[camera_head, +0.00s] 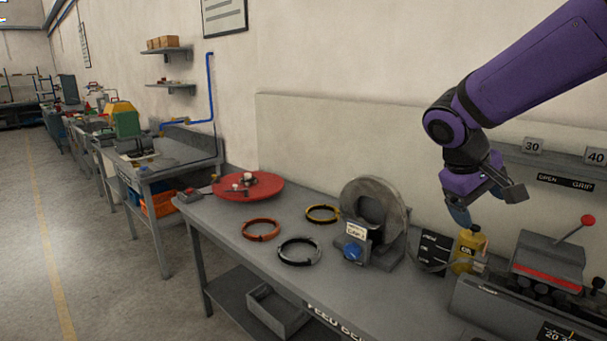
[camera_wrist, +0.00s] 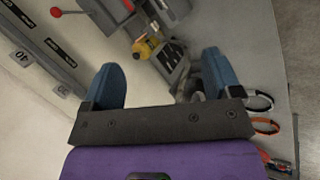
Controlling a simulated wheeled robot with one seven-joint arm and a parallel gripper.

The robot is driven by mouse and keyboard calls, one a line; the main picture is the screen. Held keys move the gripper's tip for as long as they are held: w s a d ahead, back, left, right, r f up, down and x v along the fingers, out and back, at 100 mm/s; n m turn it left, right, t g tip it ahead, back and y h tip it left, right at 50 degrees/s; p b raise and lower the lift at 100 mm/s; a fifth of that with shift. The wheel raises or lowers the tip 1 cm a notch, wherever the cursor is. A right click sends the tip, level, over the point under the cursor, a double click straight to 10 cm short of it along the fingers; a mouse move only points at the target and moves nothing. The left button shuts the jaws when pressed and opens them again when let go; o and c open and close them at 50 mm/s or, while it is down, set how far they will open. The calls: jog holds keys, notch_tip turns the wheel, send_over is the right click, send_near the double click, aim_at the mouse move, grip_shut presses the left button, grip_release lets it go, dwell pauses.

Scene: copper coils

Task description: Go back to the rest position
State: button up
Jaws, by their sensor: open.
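My purple arm reaches in from the upper right in the head view. My gripper (camera_head: 483,204) hangs in the air above the right part of the grey workbench (camera_head: 225,220), over the area of the yellow bottle (camera_head: 468,248). In the wrist view its two blue fingers (camera_wrist: 160,82) stand wide apart with nothing between them that I can see held. The yellow bottle also shows in the wrist view (camera_wrist: 144,46), beyond the fingers. The gripper is clear of the bench and touches nothing visible.
An orange coil (camera_head: 261,229), a black-and-white coil (camera_head: 299,252) and a yellow-black coil (camera_head: 322,213) lie on the bench. A red disc (camera_head: 248,187) is behind them. A grey ring-shaped machine (camera_head: 398,215) stands mid-bench. A machine with a red-knobbed lever (camera_head: 547,262) stands at right.

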jog(key=s+r+m+t+y, duration=0.1)
jog(key=s+r+t+y, duration=0.1)
jog(key=s, duration=0.7)
jog(key=s+a+r+m+t+y, duration=0.1)
jog(key=s+r+m+t+y, duration=0.1)
jog(key=s, duration=0.8)
jog(key=shift+s+a+y, duration=0.15)
jog(key=shift+y, duration=0.75)
jog(key=shift+c, duration=0.2)
